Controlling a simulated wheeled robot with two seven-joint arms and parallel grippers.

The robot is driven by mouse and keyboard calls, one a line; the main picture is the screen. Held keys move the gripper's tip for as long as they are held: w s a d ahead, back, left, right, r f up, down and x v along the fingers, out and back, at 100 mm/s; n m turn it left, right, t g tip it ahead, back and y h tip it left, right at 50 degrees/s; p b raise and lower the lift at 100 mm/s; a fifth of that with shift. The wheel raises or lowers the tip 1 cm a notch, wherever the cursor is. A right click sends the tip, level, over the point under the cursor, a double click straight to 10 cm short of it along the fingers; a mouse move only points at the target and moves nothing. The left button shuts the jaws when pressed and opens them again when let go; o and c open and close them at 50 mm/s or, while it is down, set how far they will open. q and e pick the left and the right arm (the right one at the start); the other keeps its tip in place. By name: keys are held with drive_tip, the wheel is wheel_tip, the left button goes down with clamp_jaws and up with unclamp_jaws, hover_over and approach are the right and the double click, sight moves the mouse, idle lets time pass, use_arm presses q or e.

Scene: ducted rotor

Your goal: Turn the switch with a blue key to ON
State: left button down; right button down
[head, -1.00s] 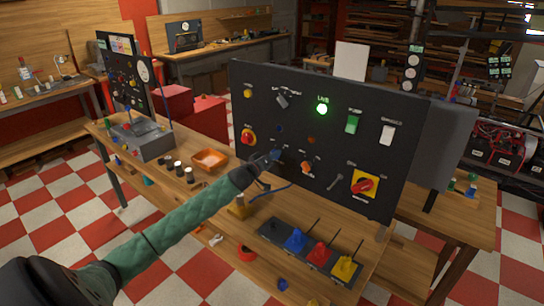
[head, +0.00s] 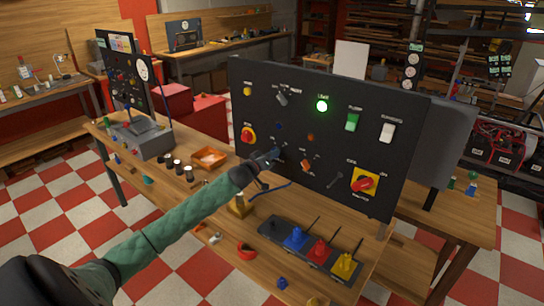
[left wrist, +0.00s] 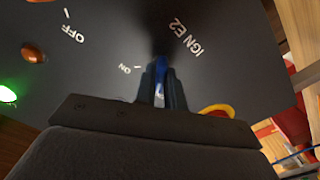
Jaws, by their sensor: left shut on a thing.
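The black switch panel (head: 225,115) stands upright on the wooden bench. My left gripper (head: 276,156) is at the panel's lower middle. In the left wrist view, its fingers (left wrist: 162,88) are shut on the blue key (left wrist: 161,72), close to the panel face. The lettering IGN E2 (left wrist: 188,40) is beside the key. The ON mark (left wrist: 131,68) is just left of the fingers, and the OFF mark (left wrist: 72,33) is farther left. The fingers and shadow hide the key's base, so I cannot tell its exact angle. My right gripper is not in view.
A row of coloured levers (head: 318,252) stands on the bench in front.

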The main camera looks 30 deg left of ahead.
use_arm(q)
drive_tip(key=m+b, duration=0.3)
drive_tip(key=m, duration=1.1)
drive_tip(key=shift+d+f+b, duration=0.1)
drive_tip(key=shift+b, duration=0.3)
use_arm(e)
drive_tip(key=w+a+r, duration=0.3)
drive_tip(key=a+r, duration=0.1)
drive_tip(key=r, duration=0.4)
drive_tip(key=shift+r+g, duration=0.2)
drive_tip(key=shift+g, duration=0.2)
